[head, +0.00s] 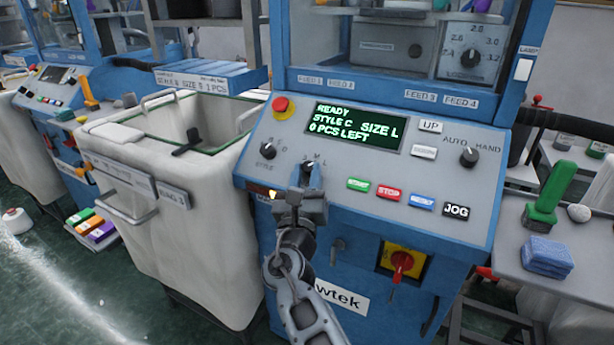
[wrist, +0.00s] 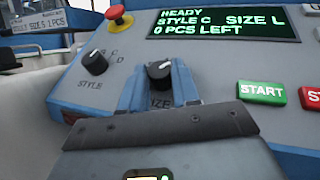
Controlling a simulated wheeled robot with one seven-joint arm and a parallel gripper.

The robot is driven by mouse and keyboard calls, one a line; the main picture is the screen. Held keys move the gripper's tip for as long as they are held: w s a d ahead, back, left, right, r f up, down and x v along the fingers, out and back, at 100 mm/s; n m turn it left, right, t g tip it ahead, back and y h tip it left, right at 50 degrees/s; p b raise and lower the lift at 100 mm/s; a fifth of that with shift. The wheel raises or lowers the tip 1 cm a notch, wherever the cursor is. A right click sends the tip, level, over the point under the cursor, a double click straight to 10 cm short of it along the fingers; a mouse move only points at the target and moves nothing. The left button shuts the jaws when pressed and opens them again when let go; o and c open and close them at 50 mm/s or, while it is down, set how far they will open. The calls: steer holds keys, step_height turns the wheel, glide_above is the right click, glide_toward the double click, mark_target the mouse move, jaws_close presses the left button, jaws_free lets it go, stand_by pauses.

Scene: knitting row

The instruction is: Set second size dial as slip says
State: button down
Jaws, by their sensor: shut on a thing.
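The size dial (wrist: 159,70), a dark knob with a white pointer mark, sits on the sloped panel of the near blue machine, above the word SIZE. Its pointer leans up and to the right in the wrist view. My gripper (head: 311,176) is shut on the knob, its blue fingers at either side (wrist: 159,86). The fingers partly hide the dial in the head view. The display (head: 354,128) reads READY, STYLE C, SIZE L, 0 PCS LEFT. A slip (head: 190,82) at the left, partly hard to read, shows SIZE S and 1 PCS.
The style dial (head: 267,150) and red emergency button (head: 281,104) are left of my gripper. START (head: 358,186), STOP (head: 389,194) and JOG (head: 456,210) buttons lie to the right. A white fabric bin (head: 215,225) stands left of the machine.

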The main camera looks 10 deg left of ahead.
steer(key=c, duration=0.8)
jaws_free()
steer(key=shift+s, duration=0.1)
steer(key=v, duration=0.7)
steer(key=shift+s, duration=0.25)
steer(key=shift+f, duration=0.1)
